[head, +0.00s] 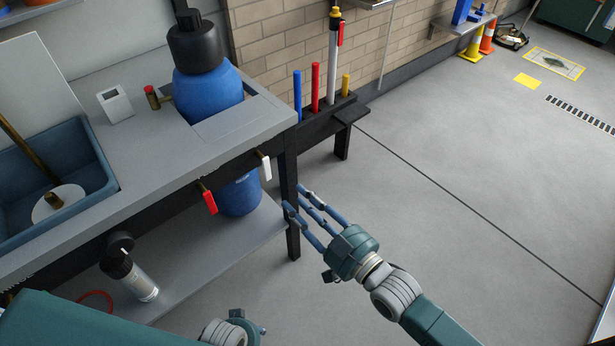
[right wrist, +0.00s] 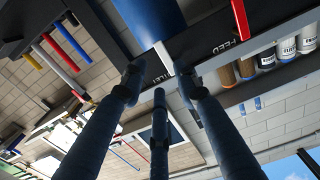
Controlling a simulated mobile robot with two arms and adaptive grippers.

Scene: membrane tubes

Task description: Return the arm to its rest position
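My right gripper (head: 303,200) is in front of the workbench's right front leg in the head view. Its three blue fingers are spread and nothing is held between them. In the right wrist view the same fingers (right wrist: 160,85) reach up apart, with the bench front and a blue vessel beyond them. My left gripper (head: 245,327) shows only as a teal body and grey wrist at the bottom edge of the head view. Its fingers cannot be made out.
The workbench (head: 245,128) holds a blue vessel (head: 208,95) and a blue sink (head: 70,150). A red handle (head: 209,202) and a white handle (head: 265,168) stick out in front. A rack (head: 325,122) holds coloured tubes. Open floor (head: 470,180) lies to the right.

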